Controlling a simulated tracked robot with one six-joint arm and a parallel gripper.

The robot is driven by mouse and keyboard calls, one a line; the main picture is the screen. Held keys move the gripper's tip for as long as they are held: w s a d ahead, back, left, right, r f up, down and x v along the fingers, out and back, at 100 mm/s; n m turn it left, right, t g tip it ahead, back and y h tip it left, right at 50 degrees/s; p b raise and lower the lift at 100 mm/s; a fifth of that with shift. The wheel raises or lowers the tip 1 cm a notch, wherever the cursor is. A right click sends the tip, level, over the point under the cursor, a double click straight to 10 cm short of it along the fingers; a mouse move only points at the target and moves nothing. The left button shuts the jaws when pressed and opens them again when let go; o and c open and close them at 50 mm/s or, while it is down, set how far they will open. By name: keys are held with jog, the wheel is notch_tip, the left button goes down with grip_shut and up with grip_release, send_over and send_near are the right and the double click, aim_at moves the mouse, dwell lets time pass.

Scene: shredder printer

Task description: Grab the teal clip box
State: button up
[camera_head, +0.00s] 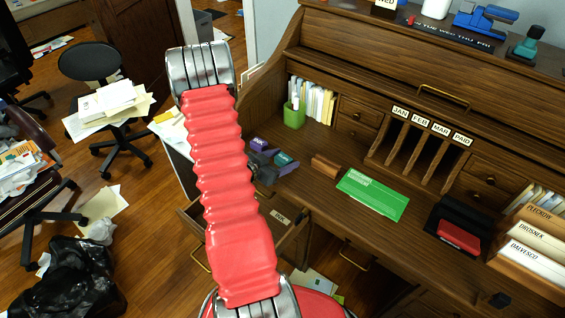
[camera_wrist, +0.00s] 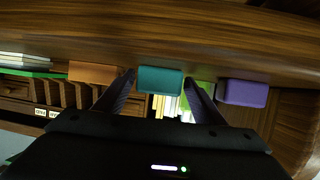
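The teal clip box (camera_head: 285,159) lies on the desk's writing surface, just beyond my gripper (camera_head: 274,162). In the wrist view the teal clip box (camera_wrist: 160,80) appears between the two fingertips of my gripper (camera_wrist: 160,78). The fingers are spread apart, one on each side of the box, with a narrow gap showing at each side. My gripper is open and holds nothing. Whether the tips reach alongside the box or stop short of it is hard to tell.
A purple box (camera_head: 259,144) and an orange-brown box (camera_head: 326,165) flank the teal one; they also show in the wrist view (camera_wrist: 243,93) (camera_wrist: 93,72). A green pencil cup (camera_head: 294,115) stands behind.

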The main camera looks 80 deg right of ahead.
aim_at(283, 157)
jog(key=c, duration=1)
jog(key=shift+o, duration=0.2)
jog(key=shift+r, duration=5)
